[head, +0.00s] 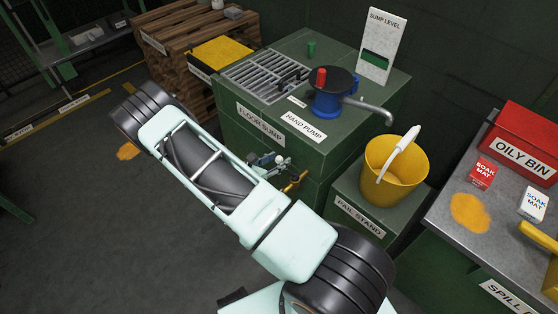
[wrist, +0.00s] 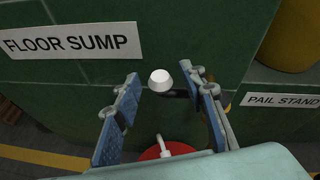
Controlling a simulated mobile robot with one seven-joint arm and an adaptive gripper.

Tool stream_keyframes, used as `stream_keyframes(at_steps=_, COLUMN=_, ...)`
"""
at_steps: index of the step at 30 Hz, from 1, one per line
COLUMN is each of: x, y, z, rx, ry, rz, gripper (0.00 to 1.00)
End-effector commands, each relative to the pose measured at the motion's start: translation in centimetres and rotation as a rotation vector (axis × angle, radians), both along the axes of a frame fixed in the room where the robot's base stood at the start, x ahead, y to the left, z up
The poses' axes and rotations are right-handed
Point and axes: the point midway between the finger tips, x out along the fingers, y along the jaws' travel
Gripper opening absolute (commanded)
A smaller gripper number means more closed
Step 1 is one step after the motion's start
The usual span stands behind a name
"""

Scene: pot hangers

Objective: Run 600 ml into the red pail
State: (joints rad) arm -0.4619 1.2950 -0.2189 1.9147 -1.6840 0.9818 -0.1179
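In the wrist view my gripper (wrist: 160,105) is open, its blue-padded fingers apart. A white knob-like piece (wrist: 160,80) shows between them, near a dark slot or bar on the green sump front; I cannot tell contact. A red round thing with a white bar, perhaps the red pail (wrist: 152,153), shows low between the fingers, partly hidden by my gripper. In the head view the blue hand pump (head: 332,98) with a red knob stands on the floor sump (head: 241,142). Its spout reaches over a yellow pail (head: 410,180) on the pail stand (head: 348,189). A brass fitting (head: 297,183) shows beside my arm.
A sump level board (head: 384,35) and a grate (head: 265,75) are on the sump top. At right, a grey bench (head: 440,215) holds a red oily bin (head: 528,140) and soak mat boxes (head: 482,172). Wooden pallets (head: 180,40) stand at the back left. Floor at left is mostly clear.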

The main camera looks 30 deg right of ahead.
Motion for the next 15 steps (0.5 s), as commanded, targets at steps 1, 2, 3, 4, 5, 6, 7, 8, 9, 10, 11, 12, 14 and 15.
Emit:
stream_keyframes(at_steps=1, x=0.18, y=-0.42, z=-0.28, rx=0.001, ry=0.001, rz=0.000, gripper=0.38)
stream_keyframes(at_steps=2, x=0.28, y=-0.58, z=-0.35, rx=0.001, ry=0.001, rz=0.000, gripper=0.38)
stream_keyframes(at_steps=3, x=0.38, y=-0.77, z=-0.42, rx=0.000, ry=0.001, rz=0.000, gripper=0.38)
stream_keyframes(at_steps=4, x=0.42, y=-0.87, z=-0.46, rx=0.001, ry=0.001, rz=0.000, gripper=0.38)
stream_keyframes(at_steps=5, x=0.47, y=-0.95, z=-0.47, rx=0.001, ry=0.001, rz=0.000, gripper=0.38)
stream_keyframes(at_steps=6, x=0.50, y=-1.03, z=-0.48, rx=0.001, ry=0.001, rz=0.000, gripper=0.38)
stream_keyframes(at_steps=7, x=0.52, y=-1.05, z=-0.48, rx=0.001, ry=0.001, rz=0.000, gripper=0.38)
stream_keyframes(at_steps=8, x=0.52, y=-1.06, z=-0.49, rx=0.001, ry=0.001, rz=0.000, gripper=0.38)
stream_keyframes(at_steps=9, x=0.52, y=-1.07, z=-0.48, rx=0.001, ry=0.001, rz=0.000, gripper=0.38)
stream_keyframes(at_steps=10, x=0.52, y=-1.06, z=-0.47, rx=0.001, ry=0.001, rz=0.000, gripper=0.38)
stream_keyframes(at_steps=11, x=0.52, y=-1.05, z=-0.46, rx=0.001, ry=0.001, rz=0.000, gripper=0.38)
stream_keyframes(at_steps=12, x=0.52, y=-1.05, z=-0.46, rx=0.001, ry=0.001, rz=0.000, gripper=0.38)
stream_keyframes(at_steps=14, x=0.52, y=-1.04, z=-0.46, rx=0.001, ry=0.001, rz=0.000, gripper=0.35)
stream_keyframes(at_steps=15, x=0.52, y=-1.04, z=-0.46, rx=0.000, ry=0.001, rz=0.000, gripper=0.30)
